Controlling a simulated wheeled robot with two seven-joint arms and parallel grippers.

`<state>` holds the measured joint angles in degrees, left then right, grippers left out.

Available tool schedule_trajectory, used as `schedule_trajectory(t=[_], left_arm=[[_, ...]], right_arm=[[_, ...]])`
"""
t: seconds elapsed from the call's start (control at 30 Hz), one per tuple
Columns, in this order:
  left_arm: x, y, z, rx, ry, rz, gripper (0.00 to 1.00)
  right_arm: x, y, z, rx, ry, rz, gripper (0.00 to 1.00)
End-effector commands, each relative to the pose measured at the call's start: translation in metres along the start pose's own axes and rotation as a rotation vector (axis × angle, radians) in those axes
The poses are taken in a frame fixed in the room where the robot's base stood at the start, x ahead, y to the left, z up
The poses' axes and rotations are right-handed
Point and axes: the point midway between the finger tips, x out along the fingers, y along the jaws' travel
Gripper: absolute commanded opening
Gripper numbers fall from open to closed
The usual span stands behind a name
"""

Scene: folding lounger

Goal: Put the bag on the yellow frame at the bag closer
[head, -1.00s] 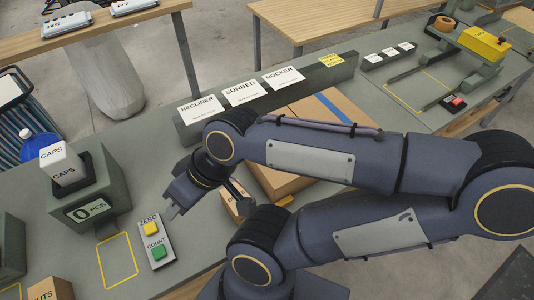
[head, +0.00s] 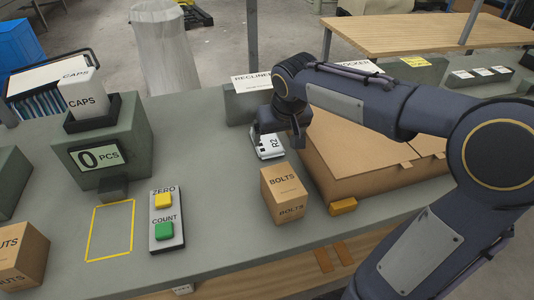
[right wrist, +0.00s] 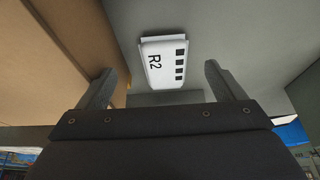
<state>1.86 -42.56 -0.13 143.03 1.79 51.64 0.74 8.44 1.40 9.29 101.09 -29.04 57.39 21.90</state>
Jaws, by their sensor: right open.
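A white piece marked R2 (head: 270,147), with a row of black squares, lies on the grey bench; I cannot tell whether it is the bag. My right gripper (head: 277,135) is over it. In the right wrist view the R2 piece (right wrist: 163,62) lies beyond the open fingertips of the right gripper (right wrist: 158,82), with nothing held. A yellow frame (head: 92,232) is marked on the bench before the counting scale (head: 100,140). The bag closer is not in view now. My left gripper is not in view.
A BOLTS box (head: 284,194) stands close to the R2 piece, beside a large cardboard box (head: 350,160) on the right. A ZERO/COUNT button panel (head: 166,220) is at the left. The bench between scale and gripper is clear.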

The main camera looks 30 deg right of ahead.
Motion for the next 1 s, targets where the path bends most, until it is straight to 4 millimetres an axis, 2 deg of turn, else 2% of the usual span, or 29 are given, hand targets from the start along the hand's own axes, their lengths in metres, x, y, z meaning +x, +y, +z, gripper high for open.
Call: schedule_trajectory(t=[0.6,0.87,1.0], left_arm=[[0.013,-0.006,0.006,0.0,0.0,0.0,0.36],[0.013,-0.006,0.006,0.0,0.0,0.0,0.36],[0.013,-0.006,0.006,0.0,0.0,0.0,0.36]], right_arm=[[0.076,-0.005,-0.003,0.0,-0.003,0.001,0.89],[0.078,-0.005,-0.004,0.0,-0.001,0.001,0.89],[0.078,-0.005,-0.004,0.0,-0.001,0.001,0.73]])
